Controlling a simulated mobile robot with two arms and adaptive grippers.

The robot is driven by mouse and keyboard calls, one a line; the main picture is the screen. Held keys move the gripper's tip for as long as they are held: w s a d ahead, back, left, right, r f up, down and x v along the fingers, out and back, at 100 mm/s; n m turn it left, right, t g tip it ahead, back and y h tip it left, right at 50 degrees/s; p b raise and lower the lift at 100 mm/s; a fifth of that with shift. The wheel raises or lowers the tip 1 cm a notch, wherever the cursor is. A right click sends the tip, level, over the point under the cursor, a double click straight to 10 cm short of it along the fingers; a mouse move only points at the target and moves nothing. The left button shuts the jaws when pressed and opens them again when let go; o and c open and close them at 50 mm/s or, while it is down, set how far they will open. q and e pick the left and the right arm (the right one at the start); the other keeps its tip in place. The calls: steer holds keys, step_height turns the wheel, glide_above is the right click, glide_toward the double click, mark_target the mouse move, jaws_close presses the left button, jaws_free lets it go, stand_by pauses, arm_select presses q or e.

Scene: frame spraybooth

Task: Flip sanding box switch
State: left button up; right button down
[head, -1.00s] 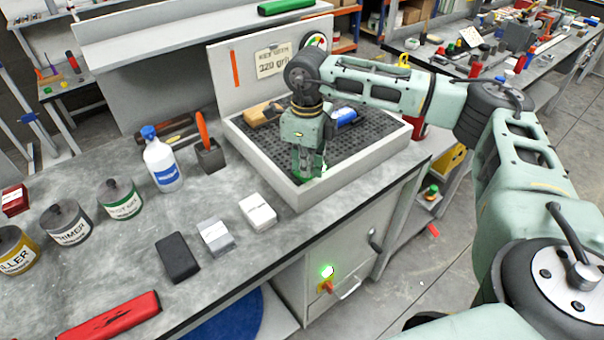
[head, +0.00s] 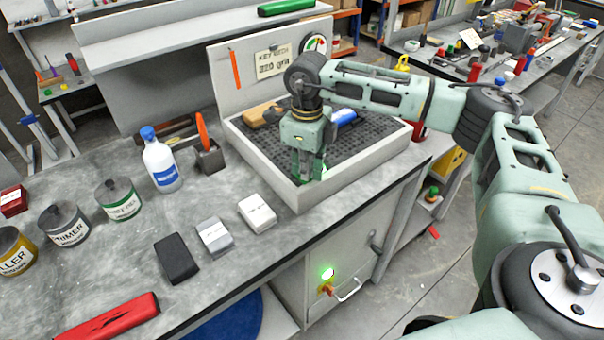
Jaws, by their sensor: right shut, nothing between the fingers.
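The sanding box (head: 297,199) is a light grey tray with a black perforated top, standing on the workbench. On the cabinet front below it is a red and orange switch (head: 326,290), with a lit green lamp (head: 327,273) just above. The exact angle of the switch is too small to read. My right gripper (head: 309,179) points down at the front part of the box top, shut and empty, above and apart from the switch. My left gripper is not in view.
A sanding block (head: 262,115) and a blue item (head: 343,117) lie on the box top. A white bottle (head: 161,162), a grey holder (head: 208,157), several cans and small blocks stand on the bench to the left. A cabinet handle (head: 349,290) sticks out beside the switch.

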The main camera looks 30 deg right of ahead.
steer(key=shift+r+p, duration=0.6)
steer(key=shift+r, duration=0.3)
steer(key=shift+r+p, duration=1.45)
steer(key=shift+r, duration=1.05)
steer(key=shift+f, duration=0.1)
